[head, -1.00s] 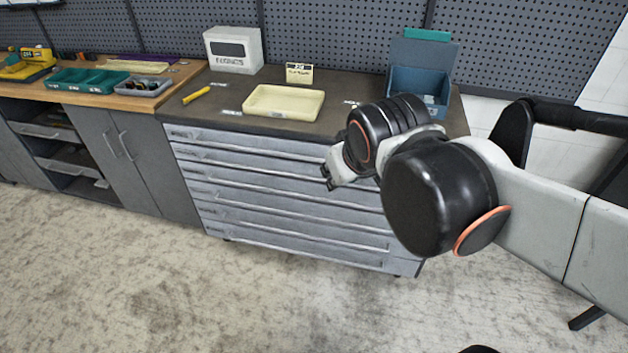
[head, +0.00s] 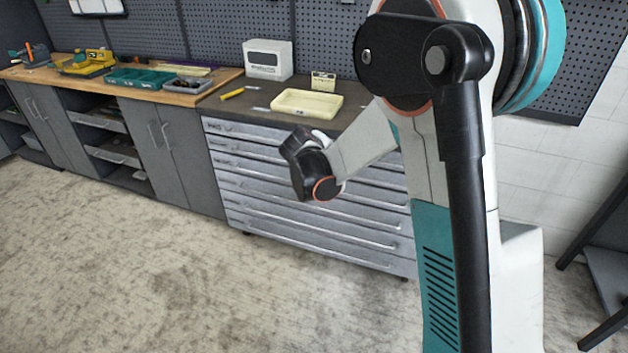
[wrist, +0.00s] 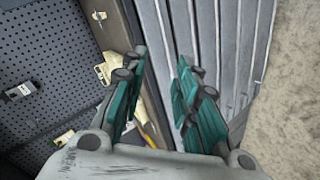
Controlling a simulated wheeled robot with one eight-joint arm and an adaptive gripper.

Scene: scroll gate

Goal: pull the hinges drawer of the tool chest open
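The tool chest (head: 352,238) is grey with a stack of wide drawers, each with a long bar handle; all look shut. Small labels sit at the drawers' left ends, too small to read, so I cannot tell which is the hinges drawer. My gripper (head: 292,143) is in front of the chest's upper drawers, left of the middle; its fingers are mostly hidden in the head view. In the wrist view my gripper (wrist: 158,72) has its teal-padded fingers apart and nothing between them. The drawer fronts (wrist: 222,50) lie beyond the fingers, with no contact visible.
A cream tray (head: 307,103), a yellow tool (head: 232,94), a small sign (head: 323,82) and a white box (head: 268,59) stand on the chest top. A wooden-topped workbench (head: 190,98) adjoins on the left. The floor (head: 170,275) before the chest is clear.

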